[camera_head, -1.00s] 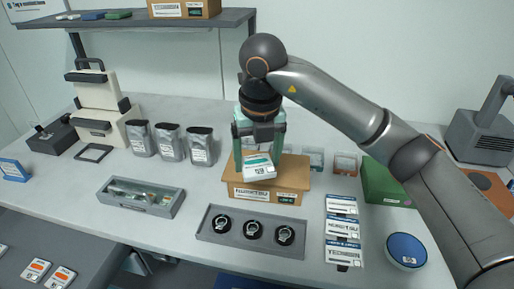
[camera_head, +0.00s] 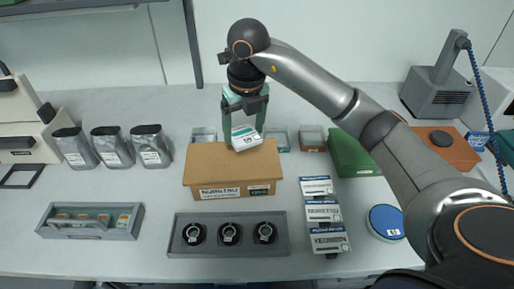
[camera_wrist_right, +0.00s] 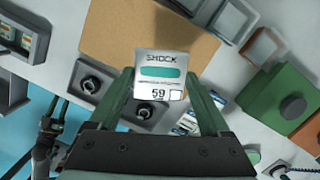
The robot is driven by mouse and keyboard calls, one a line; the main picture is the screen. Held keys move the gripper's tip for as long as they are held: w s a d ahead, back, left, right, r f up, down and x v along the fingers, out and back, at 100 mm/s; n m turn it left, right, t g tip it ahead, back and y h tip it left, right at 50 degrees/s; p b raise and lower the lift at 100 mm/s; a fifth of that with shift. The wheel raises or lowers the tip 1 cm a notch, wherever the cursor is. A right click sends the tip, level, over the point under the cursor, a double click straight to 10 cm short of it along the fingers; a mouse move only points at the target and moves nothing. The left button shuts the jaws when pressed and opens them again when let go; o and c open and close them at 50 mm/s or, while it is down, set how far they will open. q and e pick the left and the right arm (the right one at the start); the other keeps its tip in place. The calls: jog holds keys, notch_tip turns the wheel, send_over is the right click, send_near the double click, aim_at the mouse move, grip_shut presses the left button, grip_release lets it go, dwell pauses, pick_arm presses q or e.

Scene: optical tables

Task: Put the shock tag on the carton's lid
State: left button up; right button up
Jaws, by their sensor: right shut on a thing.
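The shock tag (camera_head: 245,138) is a small white card with a teal band. The right wrist view shows its face (camera_wrist_right: 160,72), with "SHOCK" and "59" printed on it. My right gripper (camera_head: 243,122) is shut on the tag and holds it tilted over the back part of the carton's lid. The carton (camera_head: 210,165) is a closed brown box with a white printed label on its front side; its lid also shows in the right wrist view (camera_wrist_right: 115,30). I cannot tell whether the tag touches the lid.
A grey tray with round black parts (camera_head: 228,249) lies in front of the carton. White label cards (camera_head: 322,212) and a green box (camera_head: 352,153) are at its right. Silver pouches (camera_head: 112,146) stand at its left. Small clear boxes (camera_head: 312,138) are behind it.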

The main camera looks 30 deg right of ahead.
aim_at(258, 157)
jog(key=d+f, duration=0.1)
jog(key=f, duration=0.1)
jog(key=d+f, duration=0.2)
jog(key=shift+d, duration=0.1)
jog(key=f, duration=0.1)
jog(key=f+p, duration=0.1)
jog(key=f, duration=0.1)
jog(key=shift+s+d+f, duration=0.1)
jog(key=shift+d, duration=0.25)
jog(key=shift+f, duration=0.4)
jog(key=shift+f, duration=0.1)
jog(key=o, duration=1.2)
jog(key=shift+c, duration=0.2)
notch_tip(258, 157, up, 12)
jog(key=s, duration=0.1)
jog(key=shift+s+p, duration=0.35)
